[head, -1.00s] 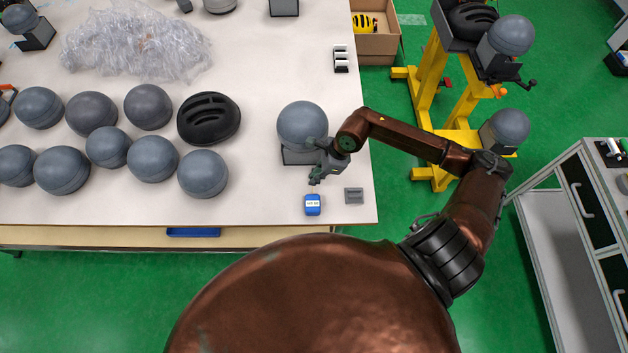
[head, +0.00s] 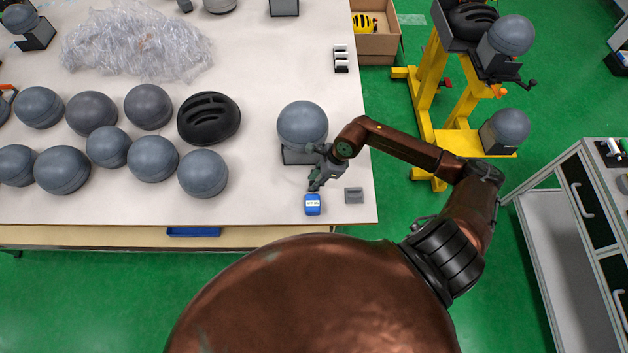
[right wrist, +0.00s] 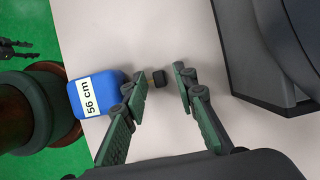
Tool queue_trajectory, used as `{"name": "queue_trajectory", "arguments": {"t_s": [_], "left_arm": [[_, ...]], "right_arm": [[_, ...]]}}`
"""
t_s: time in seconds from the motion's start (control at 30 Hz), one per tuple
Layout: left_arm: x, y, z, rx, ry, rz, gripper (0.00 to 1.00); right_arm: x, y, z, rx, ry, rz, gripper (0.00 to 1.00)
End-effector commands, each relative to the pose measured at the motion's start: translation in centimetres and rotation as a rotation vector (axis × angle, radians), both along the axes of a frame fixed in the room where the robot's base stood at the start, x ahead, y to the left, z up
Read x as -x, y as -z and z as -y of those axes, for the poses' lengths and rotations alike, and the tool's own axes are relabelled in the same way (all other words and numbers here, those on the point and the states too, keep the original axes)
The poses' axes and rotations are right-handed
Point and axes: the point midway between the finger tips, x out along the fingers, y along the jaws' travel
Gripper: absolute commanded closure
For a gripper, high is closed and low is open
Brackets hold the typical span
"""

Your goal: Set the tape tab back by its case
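The blue tape case (head: 312,209) lies near the table's front edge and carries a white label. In the right wrist view the case (right wrist: 84,82) is at the left, labelled "56 cm". A small dark tab (right wrist: 158,77) appears apart from the case, between the fingers in that view, with a gap on each side. My right gripper (head: 312,188) is just behind the case; in the wrist view its fingers (right wrist: 158,80) are open. I cannot tell whether the tab lies on the table.
A grey ball (head: 302,124) on a dark stand is close behind my right gripper. A small grey block (head: 354,195) lies right of the case. Several grey balls and a black helmet (head: 209,118) occupy the left. The white table (head: 250,205) is clear left of the case.

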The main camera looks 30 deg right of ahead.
Motion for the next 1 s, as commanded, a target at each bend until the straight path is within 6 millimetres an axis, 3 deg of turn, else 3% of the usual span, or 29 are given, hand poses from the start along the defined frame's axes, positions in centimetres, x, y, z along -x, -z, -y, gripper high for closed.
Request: {"name": "queue_trajectory", "arguments": {"t_s": [0.37, 0.8, 1.0], "left_arm": [[0.0, -0.3, 0.0, 0.000, 0.000, 0.000, 0.60], [0.0, -0.1, 0.0, 0.000, 0.000, 0.000, 0.60], [0.0, -0.1, -0.1, 0.000, 0.000, 0.000, 0.60]], "right_arm": [[0.0, -0.7, 0.2, 0.002, 0.000, 0.001, 0.73], [1.8, -8.5, 3.1, 0.004, 0.000, 0.001, 0.73], [2.3, -10.8, 3.8, 0.001, 0.000, 0.000, 0.73]]}}
